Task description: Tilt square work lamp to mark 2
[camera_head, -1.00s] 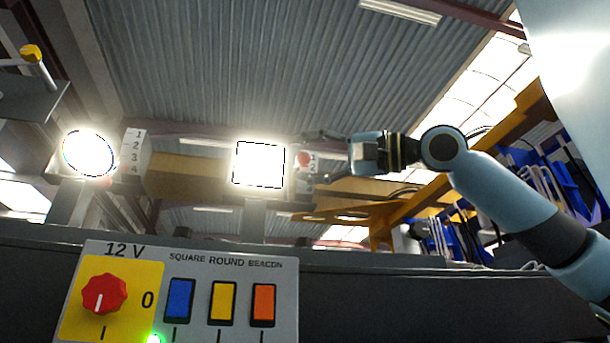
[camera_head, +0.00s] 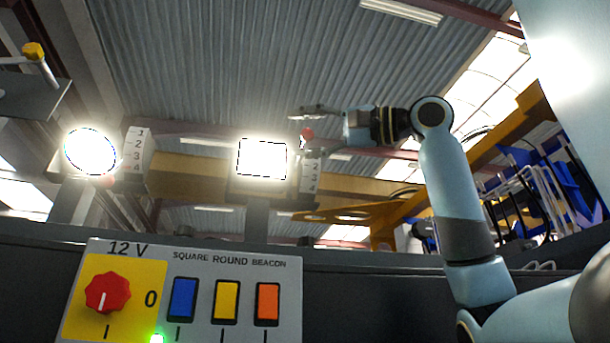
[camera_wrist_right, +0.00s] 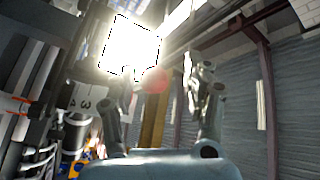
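The square work lamp (camera_head: 262,159) is lit, a bright white square right of centre-left in the head view; it also glares in the wrist view (camera_wrist_right: 131,45). A red ball knob (camera_head: 306,134) sits at its right side, above a white numbered scale (camera_head: 311,176) where 2, 3 and 4 seem readable; the 1 is not clear. My right gripper (camera_head: 315,129) comes from the right with its fingers apart, one above and one below the knob. In the wrist view the red knob (camera_wrist_right: 155,80) lies between the fingertips, nearer the left finger; contact is unclear. My left gripper is not in view.
A lit round lamp (camera_head: 91,151) with its own numbered scale (camera_head: 136,152) stands at left. A control panel (camera_head: 215,275) with a red rotary knob (camera_head: 107,292) and coloured switches is in front. A yellow-tipped lever (camera_head: 33,51) is at upper left.

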